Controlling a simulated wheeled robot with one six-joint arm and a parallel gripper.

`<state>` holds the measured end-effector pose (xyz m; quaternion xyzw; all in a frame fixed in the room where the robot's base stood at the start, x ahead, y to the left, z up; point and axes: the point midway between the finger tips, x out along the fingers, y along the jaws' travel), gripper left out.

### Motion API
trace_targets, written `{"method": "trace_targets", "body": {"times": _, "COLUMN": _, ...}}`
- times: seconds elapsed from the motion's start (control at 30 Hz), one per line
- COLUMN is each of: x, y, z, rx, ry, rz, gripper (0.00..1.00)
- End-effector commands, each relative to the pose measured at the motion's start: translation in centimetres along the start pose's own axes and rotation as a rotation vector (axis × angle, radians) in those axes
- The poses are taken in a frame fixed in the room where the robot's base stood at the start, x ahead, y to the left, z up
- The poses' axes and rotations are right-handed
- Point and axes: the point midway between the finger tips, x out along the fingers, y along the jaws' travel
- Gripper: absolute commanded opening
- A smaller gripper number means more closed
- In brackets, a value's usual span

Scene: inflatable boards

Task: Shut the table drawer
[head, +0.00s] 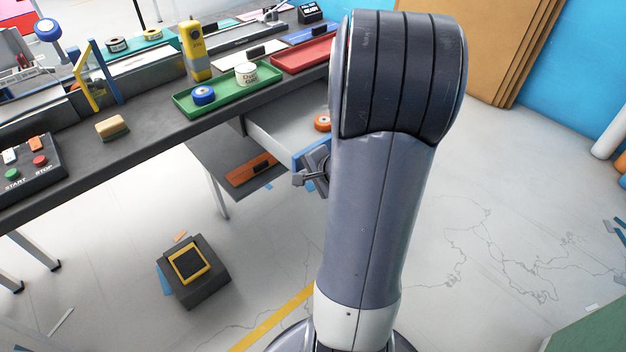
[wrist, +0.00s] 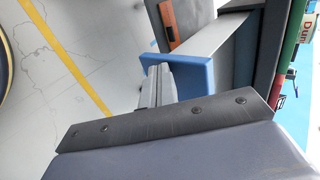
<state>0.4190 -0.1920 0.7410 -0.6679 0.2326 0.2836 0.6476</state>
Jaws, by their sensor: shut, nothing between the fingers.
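The table drawer (head: 272,130) stands open under the workbench, its pale inside showing and an orange roll (head: 322,122) in it. Its blue front (head: 303,158) faces the floor side, and my arm hides its right part. In the wrist view the blue drawer front (wrist: 190,68) is just ahead of my gripper (wrist: 156,82). My gripper is shut and empty, on the outer side of the drawer front; it also shows in the head view (head: 300,179). I cannot tell whether the fingers touch the front.
The workbench (head: 150,135) carries a green tray (head: 225,98), a red tray (head: 300,58), a yellow device (head: 194,52) and a START/STOP box (head: 30,168). A dark panel with an orange strip (head: 250,170) is below the drawer. A dark box (head: 192,272) stands on otherwise mostly clear floor.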

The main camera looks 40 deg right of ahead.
Motion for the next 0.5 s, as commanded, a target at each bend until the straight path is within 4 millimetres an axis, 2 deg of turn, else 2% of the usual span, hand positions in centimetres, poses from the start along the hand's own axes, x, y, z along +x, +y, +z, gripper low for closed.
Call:
{"method": "trace_targets", "body": {"times": 0.17, "x": 3.1, "y": -2.6, "z": 0.1, "rx": -0.007, "ry": -0.004, "rz": -0.002, "gripper": 0.0}}
{"method": "trace_targets", "body": {"times": 0.5, "x": 9.8, "y": -9.2, "z": 0.2, "rx": -0.005, "ry": -0.003, "rz": 0.0, "gripper": 0.0}}
